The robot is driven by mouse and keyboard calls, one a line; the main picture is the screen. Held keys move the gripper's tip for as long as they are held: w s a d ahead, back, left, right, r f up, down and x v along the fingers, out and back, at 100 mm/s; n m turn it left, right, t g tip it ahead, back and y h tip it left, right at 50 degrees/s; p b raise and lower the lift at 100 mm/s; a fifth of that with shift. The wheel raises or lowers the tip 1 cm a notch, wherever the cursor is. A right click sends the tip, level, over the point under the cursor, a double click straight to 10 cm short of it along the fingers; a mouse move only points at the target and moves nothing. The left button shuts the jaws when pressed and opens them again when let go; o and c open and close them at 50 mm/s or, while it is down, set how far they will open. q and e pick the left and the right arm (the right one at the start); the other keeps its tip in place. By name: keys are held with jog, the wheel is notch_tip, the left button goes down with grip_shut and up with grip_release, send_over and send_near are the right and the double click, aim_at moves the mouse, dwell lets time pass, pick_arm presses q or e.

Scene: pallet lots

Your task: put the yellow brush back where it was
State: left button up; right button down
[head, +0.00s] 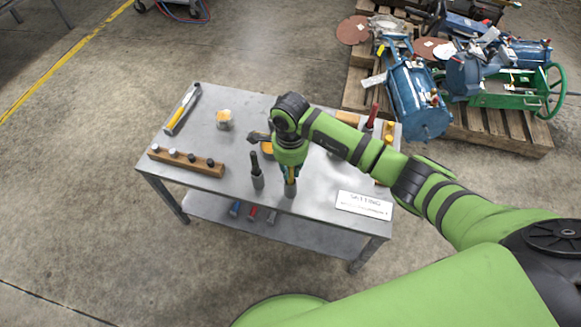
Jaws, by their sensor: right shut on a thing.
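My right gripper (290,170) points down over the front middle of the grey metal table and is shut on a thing. Only a small bit of yellow shows between the fingers; it looks like the yellow brush (291,179), though most of it is hidden. Directly below is a grey cup-like holder (290,190). I cannot tell whether the brush is inside it or just above it. A second grey holder (258,182) to the left has a dark handle standing up in it. My left gripper is out of view.
On the table (322,188) are a wooden block with knobs (187,160), a long tray (182,110), an orange-topped tin (224,119), another orange tin (267,149) partly behind my gripper, a red-handled tool (372,117) and a white sign (363,205). Loaded pallets stand behind.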

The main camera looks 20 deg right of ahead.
jog(key=c, duration=1.2)
grip_release()
jog(key=shift+r, duration=0.25)
notch_tip(320, 180, up, 11)
jog(key=shift+f, duration=0.15)
jog(key=shift+r, duration=0.5)
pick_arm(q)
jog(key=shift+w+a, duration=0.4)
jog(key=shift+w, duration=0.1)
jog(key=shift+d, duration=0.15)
